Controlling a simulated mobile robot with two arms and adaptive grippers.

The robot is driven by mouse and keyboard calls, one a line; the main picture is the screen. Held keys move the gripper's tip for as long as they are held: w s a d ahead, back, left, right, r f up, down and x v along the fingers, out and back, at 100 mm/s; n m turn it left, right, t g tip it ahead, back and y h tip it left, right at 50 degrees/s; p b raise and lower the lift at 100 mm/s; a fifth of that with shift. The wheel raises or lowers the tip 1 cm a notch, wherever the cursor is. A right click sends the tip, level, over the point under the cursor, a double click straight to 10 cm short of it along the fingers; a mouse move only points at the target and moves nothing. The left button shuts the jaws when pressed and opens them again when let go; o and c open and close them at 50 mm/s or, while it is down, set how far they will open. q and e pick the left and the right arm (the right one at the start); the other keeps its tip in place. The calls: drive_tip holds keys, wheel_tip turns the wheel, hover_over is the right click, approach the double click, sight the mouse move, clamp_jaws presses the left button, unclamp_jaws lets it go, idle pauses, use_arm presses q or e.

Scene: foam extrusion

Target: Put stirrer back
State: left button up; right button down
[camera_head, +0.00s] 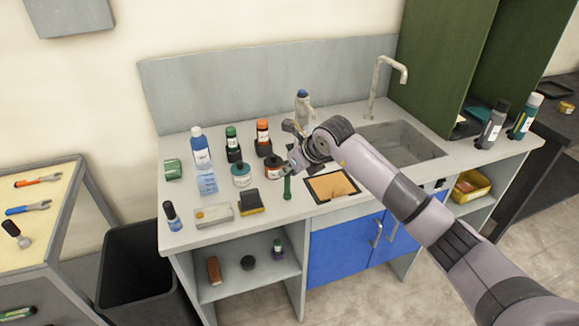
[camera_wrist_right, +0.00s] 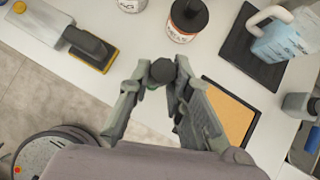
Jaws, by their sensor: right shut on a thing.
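My right gripper (camera_head: 287,168) is low over the front part of the counter. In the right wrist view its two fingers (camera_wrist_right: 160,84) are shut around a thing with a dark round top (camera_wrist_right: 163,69). In the head view a green, stick-like thing (camera_head: 287,188) hangs upright below the fingers. It looks like the stirrer, though its full shape is hidden by the gripper. I cannot tell whether its lower end touches the counter. My left gripper is in neither view.
A dark-framed tan board (camera_head: 332,187) lies right of the gripper. A black-and-yellow block (camera_head: 250,202) lies left of it. A dark-capped jar (camera_wrist_right: 181,22) stands close behind. Several bottles, a sink (camera_head: 397,143) and a faucet (camera_head: 381,75) are farther off.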

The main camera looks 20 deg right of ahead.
drive_tip(key=shift+f, duration=0.1)
drive_tip(key=shift+f, duration=0.15)
drive_tip(key=c, duration=1.5)
unclamp_jaws()
drive_tip(key=shift+o, duration=0.2)
drive_tip(key=shift+r, duration=0.3)
drive_tip(key=b+v, duration=0.2)
drive_tip(key=v, duration=0.9)
drive_tip(key=shift+s+d+r, duration=0.15)
drive_tip(key=shift+s+r, duration=0.1)
drive_tip(key=shift+s, duration=0.1)
